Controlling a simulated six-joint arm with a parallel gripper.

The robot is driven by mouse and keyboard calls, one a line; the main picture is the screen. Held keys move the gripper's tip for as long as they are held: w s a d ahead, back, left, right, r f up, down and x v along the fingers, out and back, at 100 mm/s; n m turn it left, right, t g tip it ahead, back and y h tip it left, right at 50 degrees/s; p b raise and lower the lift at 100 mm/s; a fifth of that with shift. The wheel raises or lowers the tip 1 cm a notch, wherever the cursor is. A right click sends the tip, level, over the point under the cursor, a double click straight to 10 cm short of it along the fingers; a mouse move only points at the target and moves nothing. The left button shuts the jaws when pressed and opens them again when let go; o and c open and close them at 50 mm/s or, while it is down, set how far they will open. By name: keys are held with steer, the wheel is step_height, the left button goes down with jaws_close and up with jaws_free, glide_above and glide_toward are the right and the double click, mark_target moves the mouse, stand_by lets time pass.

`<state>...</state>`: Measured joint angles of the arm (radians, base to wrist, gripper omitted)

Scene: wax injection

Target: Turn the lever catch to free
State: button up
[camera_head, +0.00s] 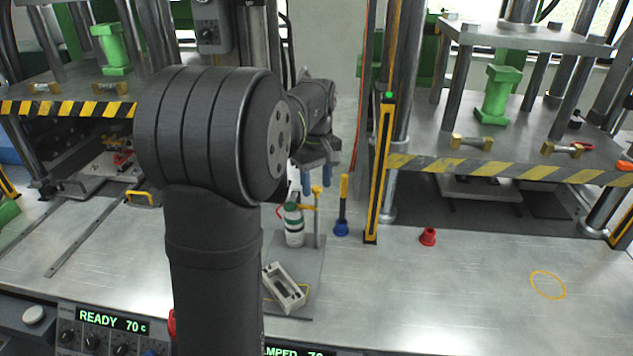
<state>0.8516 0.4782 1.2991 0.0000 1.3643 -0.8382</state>
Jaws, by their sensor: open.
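My gripper (320,178) is open and empty, its two blue-tipped fingers pointing down beside the top of a thin upright post with a yellow top (317,190). Whether it touches the post I cannot tell. A yellow piece (307,207) sits on the post, beside a white bottle (294,228) with a green band and a red loop at its left. This yellow piece may be the lever catch; its turn position is too small to read. Brass fittings also show on the right press, one (470,142) at the left and one with a red end (562,149).
A grey open box (284,287) lies tilted on the plate. A blue-based rod (342,228) and a yellow-black post (380,170) stand right of the gripper. A red cone (428,237) and yellow ring (547,285) are further right. My arm hides the centre-left.

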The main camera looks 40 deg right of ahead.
steer(key=shift+f, duration=0.1)
jaws_close()
steer(key=shift+m, duration=0.3)
steer(key=m, duration=0.3)
steer(key=shift+m, duration=0.4)
steer(key=m, duration=0.4)
steer(key=shift+m, duration=0.3)
steer(key=m, duration=0.4)
steer(key=shift+m, duration=2.4)
